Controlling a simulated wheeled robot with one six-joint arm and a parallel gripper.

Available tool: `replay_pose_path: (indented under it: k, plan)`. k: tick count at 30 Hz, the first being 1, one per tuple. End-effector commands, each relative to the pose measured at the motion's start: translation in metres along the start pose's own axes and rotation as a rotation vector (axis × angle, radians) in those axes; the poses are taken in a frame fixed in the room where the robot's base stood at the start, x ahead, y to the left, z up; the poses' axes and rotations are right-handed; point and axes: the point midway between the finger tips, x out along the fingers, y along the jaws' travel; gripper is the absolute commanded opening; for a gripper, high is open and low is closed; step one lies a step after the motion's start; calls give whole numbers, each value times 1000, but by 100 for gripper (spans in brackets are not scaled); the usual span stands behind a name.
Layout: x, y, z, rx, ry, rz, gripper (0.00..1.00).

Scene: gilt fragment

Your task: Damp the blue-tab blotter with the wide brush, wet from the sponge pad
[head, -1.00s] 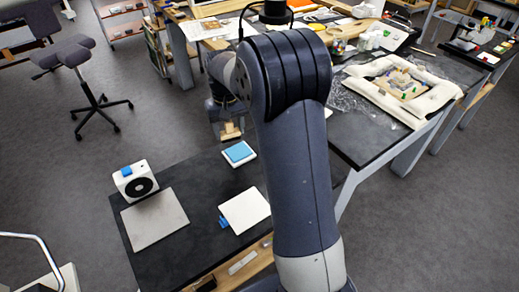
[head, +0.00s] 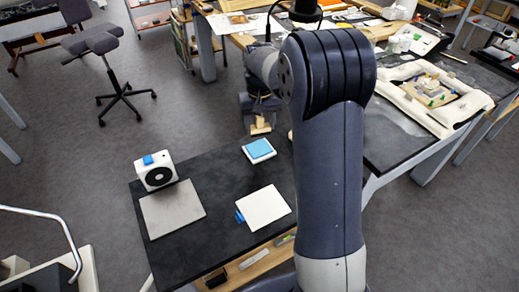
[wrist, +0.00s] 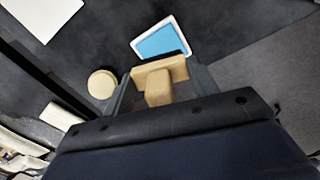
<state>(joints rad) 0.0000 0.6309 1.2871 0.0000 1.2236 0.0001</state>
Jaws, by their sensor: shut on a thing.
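The blue-tab blotter (head: 266,208) is a white square lying flat on the dark table, its blue tab (head: 239,217) at the left edge. The sponge pad (head: 258,149), light blue in a white tray, lies farther back near the table's far edge; it also shows in the wrist view (wrist: 160,42). My gripper (wrist: 158,80) is shut on the wide brush (wrist: 158,88), a pale wooden piece with a dark bristle edge. In the wrist view the bristles overlap the pad's near edge; I cannot tell whether they touch. The brush also shows behind the pad in the head view (head: 260,125).
A white box with a black round face and blue top (head: 156,171) stands at the table's left, behind a flat grey plate (head: 172,209). A round pale wooden piece (wrist: 102,84) shows beside my gripper. A second bench (head: 392,140) stands to the right.

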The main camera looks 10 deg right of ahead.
Motion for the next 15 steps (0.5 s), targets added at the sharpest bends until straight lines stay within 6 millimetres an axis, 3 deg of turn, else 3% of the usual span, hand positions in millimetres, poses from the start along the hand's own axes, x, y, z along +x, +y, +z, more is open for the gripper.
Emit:
replay_pose_path:
  k: [15]
  plan:
    - [12,0,-2,0,-1,0,37]
